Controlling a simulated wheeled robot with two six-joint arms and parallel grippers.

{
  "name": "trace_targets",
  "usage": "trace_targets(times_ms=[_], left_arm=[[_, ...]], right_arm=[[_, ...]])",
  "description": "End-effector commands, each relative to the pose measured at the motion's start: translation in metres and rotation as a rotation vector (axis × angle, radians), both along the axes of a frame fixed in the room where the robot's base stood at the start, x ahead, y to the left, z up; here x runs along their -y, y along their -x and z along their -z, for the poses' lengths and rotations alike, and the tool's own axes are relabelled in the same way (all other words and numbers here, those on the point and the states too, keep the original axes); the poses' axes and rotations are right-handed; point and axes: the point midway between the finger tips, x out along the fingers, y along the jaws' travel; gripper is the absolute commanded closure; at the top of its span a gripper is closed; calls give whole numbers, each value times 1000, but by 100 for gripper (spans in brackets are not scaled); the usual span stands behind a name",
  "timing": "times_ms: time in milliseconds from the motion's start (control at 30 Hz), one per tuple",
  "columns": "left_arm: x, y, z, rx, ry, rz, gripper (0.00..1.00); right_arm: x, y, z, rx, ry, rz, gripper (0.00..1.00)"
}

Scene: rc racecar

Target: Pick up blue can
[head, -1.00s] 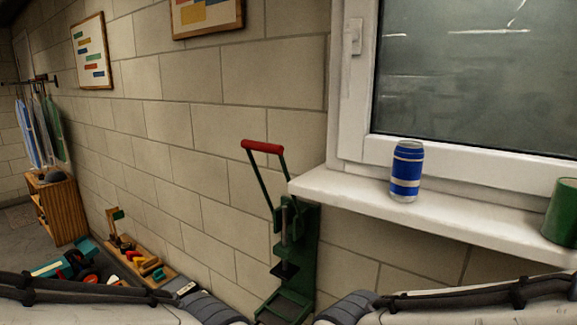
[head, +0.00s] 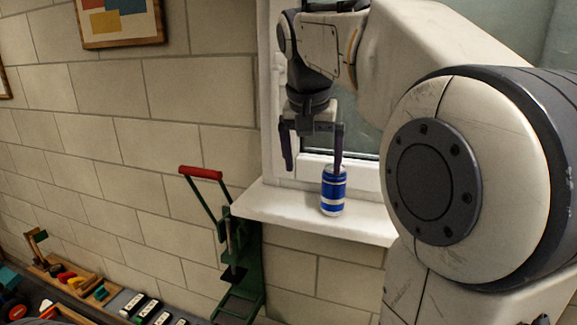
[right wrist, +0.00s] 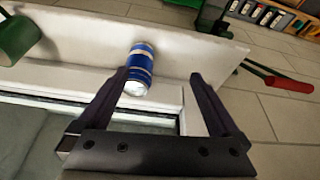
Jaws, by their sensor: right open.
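The blue can (head: 333,192) with white bands stands upright on the white window sill in the head view. It also shows in the right wrist view (right wrist: 139,68), beside the left-hand finger in that picture. My right gripper (head: 312,166) is open and points down above the sill. One of its fingers is close over the can's top in the head view, the other hangs to the left of the can. Nothing is between the fingers. In the right wrist view the gripper (right wrist: 158,82) is spread wide. My left gripper is not in view.
The white sill (head: 275,207) runs under the window. A green press with a red handle (head: 200,172) stands left of the sill. A green mug (right wrist: 17,38) is on the sill in the right wrist view. Toys and tools lie at the lower left.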

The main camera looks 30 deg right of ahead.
Motion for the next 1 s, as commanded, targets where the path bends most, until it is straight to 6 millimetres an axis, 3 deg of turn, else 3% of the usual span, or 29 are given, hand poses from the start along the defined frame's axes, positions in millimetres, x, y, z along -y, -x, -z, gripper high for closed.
trace_targets(times_ms=[33,167,567,800,1000], left_arm=[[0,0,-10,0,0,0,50],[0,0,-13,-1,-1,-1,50],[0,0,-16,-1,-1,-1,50],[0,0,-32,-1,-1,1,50],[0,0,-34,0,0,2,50]], right_arm=[[19,4,-21,15,9,73,1],[41,11,-36,31,20,165,1],[57,-1,8,34,22,172,1],[64,-12,33,29,20,172,1],[71,-18,54,34,21,171,1]])
